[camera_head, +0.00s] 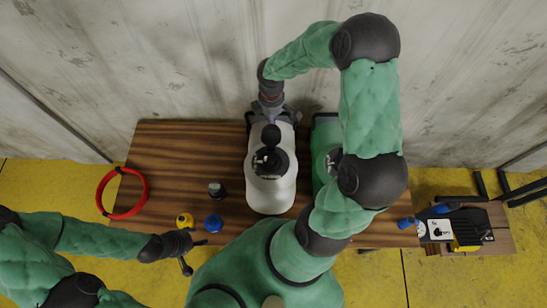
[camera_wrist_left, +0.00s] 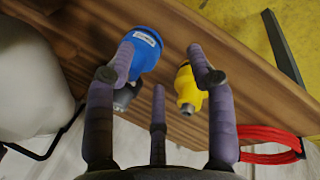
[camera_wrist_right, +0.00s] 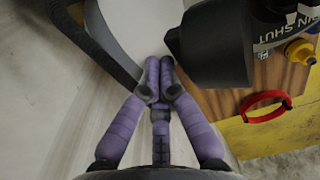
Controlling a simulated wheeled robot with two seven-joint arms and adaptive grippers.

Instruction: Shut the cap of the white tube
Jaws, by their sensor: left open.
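The white tube (camera_head: 272,196) lies on the wooden table, with a black valve (camera_head: 270,162) on top. A round black cap (camera_head: 271,136) stands at the valve's back side, apparently open; it looms large in the right wrist view (camera_wrist_right: 212,48). My right gripper (camera_head: 270,116) is behind the cap over the tube's far end. Its purple fingertips (camera_wrist_right: 160,62) are together and empty, just beside the cap; I cannot tell whether they touch the tube. My left gripper (camera_head: 194,252) is open and empty by the table's front edge, away from the tube.
A blue fitting (camera_head: 213,222), a yellow fitting (camera_head: 184,220) and a dark fitting (camera_head: 216,190) stand left of the tube. A red ring (camera_head: 104,192) hangs over the left edge. A green tube (camera_head: 324,130) lies close on the right. A wall stands behind.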

